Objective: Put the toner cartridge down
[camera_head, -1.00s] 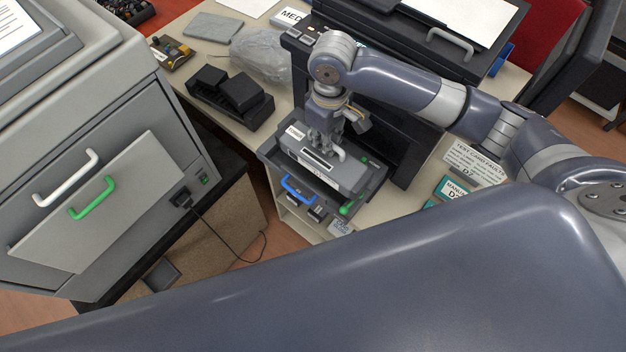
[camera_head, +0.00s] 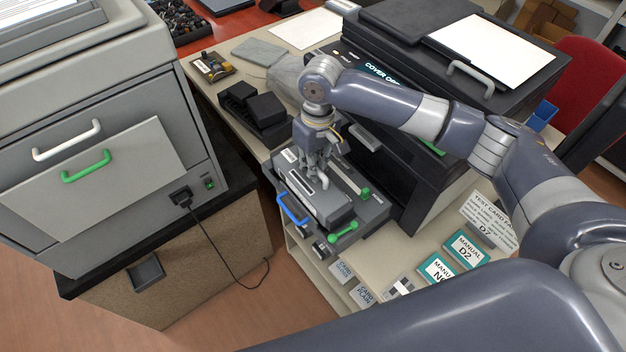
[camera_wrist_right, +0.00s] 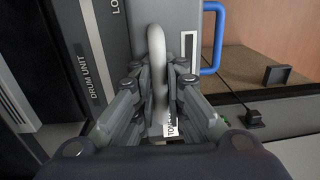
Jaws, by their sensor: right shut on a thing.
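The toner cartridge (camera_head: 318,200) is a grey box with a dark slotted label on top and a white loop handle (camera_wrist_right: 157,70). My right gripper (camera_head: 319,172) is above it, with its fingers shut around that handle. The cartridge is over the pulled-out dark drawer (camera_head: 372,214) of the black printer, at the side of the blue handle (camera_head: 292,208). Whether its underside rests on the drawer is hidden. In the right wrist view a "DRUM UNIT" label (camera_wrist_right: 91,75) lies left of the cartridge. My left gripper is not in view.
The black printer (camera_head: 415,150) stands right behind the drawer. A green lever (camera_head: 343,230) is at the drawer's front. A black two-part device (camera_head: 252,105) lies left on the desk. Manuals (camera_head: 466,250) and cards lie to the right. A large grey machine (camera_head: 100,120) stands left.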

